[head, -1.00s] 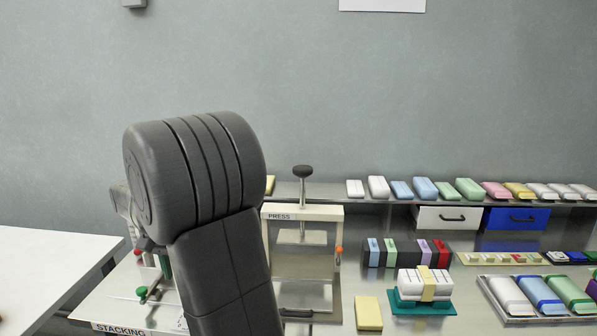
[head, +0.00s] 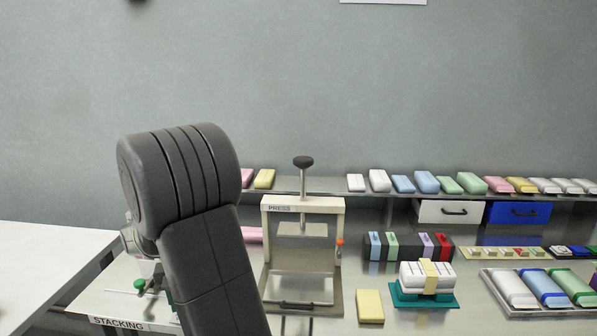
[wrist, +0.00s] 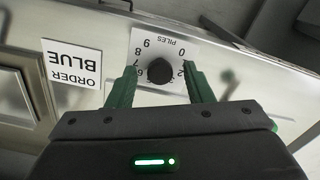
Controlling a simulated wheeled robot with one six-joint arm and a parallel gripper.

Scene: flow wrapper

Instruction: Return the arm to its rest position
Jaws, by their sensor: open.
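My arm, dark grey, stands in the left middle of the head view, over the stacking area. My gripper (wrist: 155,88) shows in the wrist view with its two green fingers apart and nothing held between them. Beyond the fingers is a black round knob (wrist: 160,71) on a white label marked PILES with numbers. From this view I cannot tell how far the fingertips are from the knob. In the head view my gripper is hidden behind my arm.
A press (head: 303,205) stands right of my arm, with a yellow block (head: 370,307) beside it. A teal stand (head: 424,300) holds a banded white pile. A metal tray (head: 500,300) lies at right. A sign reading ORDER BLUE (wrist: 71,63) is left of the knob.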

